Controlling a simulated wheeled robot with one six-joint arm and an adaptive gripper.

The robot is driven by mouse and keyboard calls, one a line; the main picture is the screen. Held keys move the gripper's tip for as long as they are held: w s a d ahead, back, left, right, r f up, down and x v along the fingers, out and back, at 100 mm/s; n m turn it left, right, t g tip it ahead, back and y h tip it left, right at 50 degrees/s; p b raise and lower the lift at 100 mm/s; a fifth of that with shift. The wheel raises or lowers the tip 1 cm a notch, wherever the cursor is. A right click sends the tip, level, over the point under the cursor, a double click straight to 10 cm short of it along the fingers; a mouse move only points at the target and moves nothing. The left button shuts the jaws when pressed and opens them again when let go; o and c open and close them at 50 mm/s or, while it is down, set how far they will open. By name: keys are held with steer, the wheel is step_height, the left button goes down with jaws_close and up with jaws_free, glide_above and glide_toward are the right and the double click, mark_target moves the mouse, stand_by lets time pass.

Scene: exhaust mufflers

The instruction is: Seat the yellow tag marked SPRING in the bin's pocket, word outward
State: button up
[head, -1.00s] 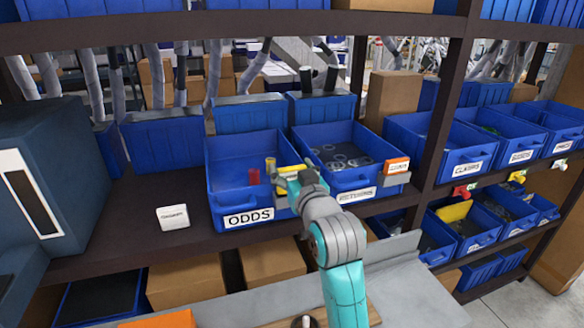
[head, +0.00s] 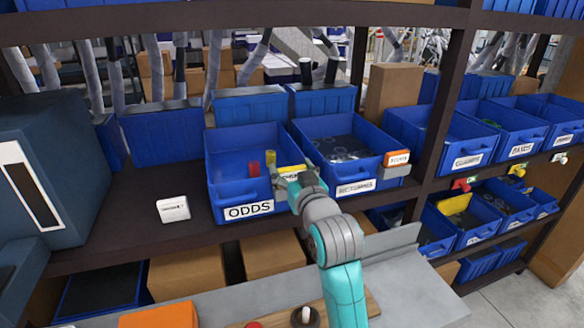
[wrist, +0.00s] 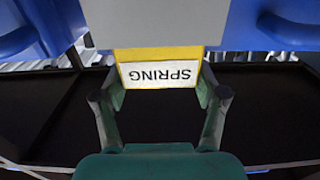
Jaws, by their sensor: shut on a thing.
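The yellow tag (head: 291,170) is in my gripper (head: 290,181) at the front right corner of the blue ODDS bin (head: 225,190). In the wrist view the tag (wrist: 160,54) shows its white face with the word SPRING upside down in the picture. My gripper (wrist: 159,95) is shut on the tag, with a finger at each side. A grey flat part (wrist: 155,22) lies directly beyond the tag's yellow edge; I cannot tell whether they touch or whether it is the pocket.
The RETURNS bin (head: 320,172) stands to the right, with an orange tag (head: 396,158) at its front right. A white labelled block (head: 173,210) is on the dark shelf at left. A dark post (head: 441,110) rises right of the bins. Bare shelf (head: 125,225) shows at left.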

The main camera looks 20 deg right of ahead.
steer(key=shift+f, duration=0.3)
steer(key=o, duration=1.2)
steer(key=s, duration=1.2)
